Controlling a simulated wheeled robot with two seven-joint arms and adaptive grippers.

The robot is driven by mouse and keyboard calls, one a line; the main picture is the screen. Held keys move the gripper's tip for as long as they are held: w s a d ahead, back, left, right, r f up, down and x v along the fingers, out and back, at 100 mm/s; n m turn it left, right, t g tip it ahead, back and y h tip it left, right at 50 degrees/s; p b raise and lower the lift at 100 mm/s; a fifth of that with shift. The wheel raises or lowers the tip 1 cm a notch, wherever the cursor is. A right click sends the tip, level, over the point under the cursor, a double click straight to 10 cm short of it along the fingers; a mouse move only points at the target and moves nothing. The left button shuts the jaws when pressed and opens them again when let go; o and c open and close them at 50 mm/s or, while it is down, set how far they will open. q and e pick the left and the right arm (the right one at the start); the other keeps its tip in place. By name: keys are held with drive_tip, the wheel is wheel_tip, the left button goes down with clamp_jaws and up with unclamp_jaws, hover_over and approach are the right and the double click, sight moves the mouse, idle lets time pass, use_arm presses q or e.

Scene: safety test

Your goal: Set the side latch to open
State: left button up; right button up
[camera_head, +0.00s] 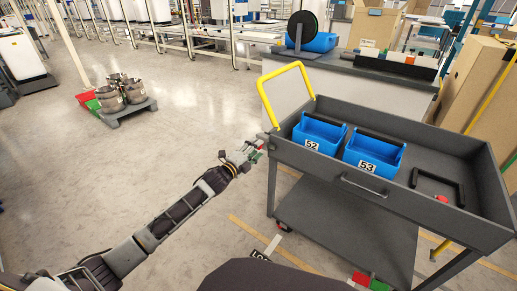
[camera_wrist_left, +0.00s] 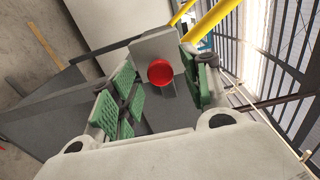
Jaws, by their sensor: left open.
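The side latch (camera_wrist_left: 160,72) shows in the left wrist view as a round red knob in front of a light grey plate (camera_wrist_left: 150,47). My left gripper (camera_wrist_left: 158,92) is open, with one green-padded finger to the left of the knob and the other to its right. The knob appears between them, and I cannot tell whether either pad touches it. In the head view my left gripper (camera_head: 262,149) is at the left end of the grey cart (camera_head: 345,183), below its yellow handle (camera_head: 262,92). The latch's set position cannot be told. My right gripper is not in view.
Blue bins marked 52 (camera_head: 319,133) and 53 (camera_head: 374,152) stand in the cart's top tray, with a black handle-shaped item (camera_head: 438,184) to their right. A counter (camera_head: 350,92) stands behind the cart. The floor on the left is clear up to a pallet with metal pots (camera_head: 125,92).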

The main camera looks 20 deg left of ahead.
use_arm(q)
drive_tip(key=shift+b+x, duration=0.3)
drive_tip(key=shift+x, duration=0.95)
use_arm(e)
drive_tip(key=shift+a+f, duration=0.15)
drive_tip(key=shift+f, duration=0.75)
use_arm(q)
drive_tip(key=shift+c, duration=0.3)
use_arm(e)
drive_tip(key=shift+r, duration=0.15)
use_arm(q)
clamp_jaws()
